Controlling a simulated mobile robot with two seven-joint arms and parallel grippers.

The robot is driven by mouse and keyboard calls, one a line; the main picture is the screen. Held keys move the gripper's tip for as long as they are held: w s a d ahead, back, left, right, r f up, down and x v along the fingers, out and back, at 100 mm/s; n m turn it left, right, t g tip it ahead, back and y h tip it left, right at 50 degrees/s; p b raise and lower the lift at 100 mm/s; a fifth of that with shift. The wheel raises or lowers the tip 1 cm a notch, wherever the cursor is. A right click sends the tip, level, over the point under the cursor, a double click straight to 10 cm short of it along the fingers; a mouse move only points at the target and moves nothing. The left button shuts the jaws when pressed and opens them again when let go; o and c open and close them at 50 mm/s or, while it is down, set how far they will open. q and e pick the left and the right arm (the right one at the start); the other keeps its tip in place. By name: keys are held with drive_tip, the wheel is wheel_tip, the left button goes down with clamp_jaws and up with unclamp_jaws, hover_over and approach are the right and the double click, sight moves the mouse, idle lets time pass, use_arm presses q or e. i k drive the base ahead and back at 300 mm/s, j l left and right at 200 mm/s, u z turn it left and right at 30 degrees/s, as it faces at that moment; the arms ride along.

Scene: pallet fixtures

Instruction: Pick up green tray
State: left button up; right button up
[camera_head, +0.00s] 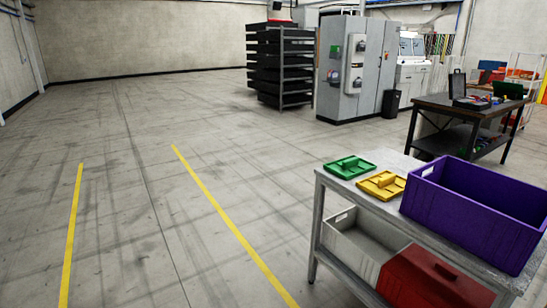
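The green tray (350,167) is a small flat piece with a raised part in its middle. It lies on the top of a grey cart at the right, near the cart's far left corner. A similar yellow tray (382,185) lies just to its right and nearer to me. Neither of my grippers shows in the head view, and nothing touches the green tray from above.
The grey cart (334,187) also carries a purple crate (470,222) on top; a grey bin (362,250) and a red box (432,280) are below. A dark workbench (437,101), grey cabinet (378,60) and black rack (281,60) stand behind. The floor left is clear.

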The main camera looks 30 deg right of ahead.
sight(348, 168)
drive_tip(key=i+z, duration=0.1)
drive_tip(key=i, duration=0.55)
drive_tip(key=i+j+z, duration=0.1)
drive_tip(key=i, duration=0.55)
drive_tip(key=i+z, duration=0.45)
drive_tip(key=i+j+z, duration=0.15)
drive_tip(key=i+z, duration=0.25)
drive_tip(key=i, duration=0.2)
drive_tip(key=i+z, duration=0.25)
drive_tip(key=z, duration=0.15)
drive_tip(key=i+z, duration=0.4)
drive_tip(key=i+j+z, duration=0.15)
drive_tip(key=z, duration=0.2)
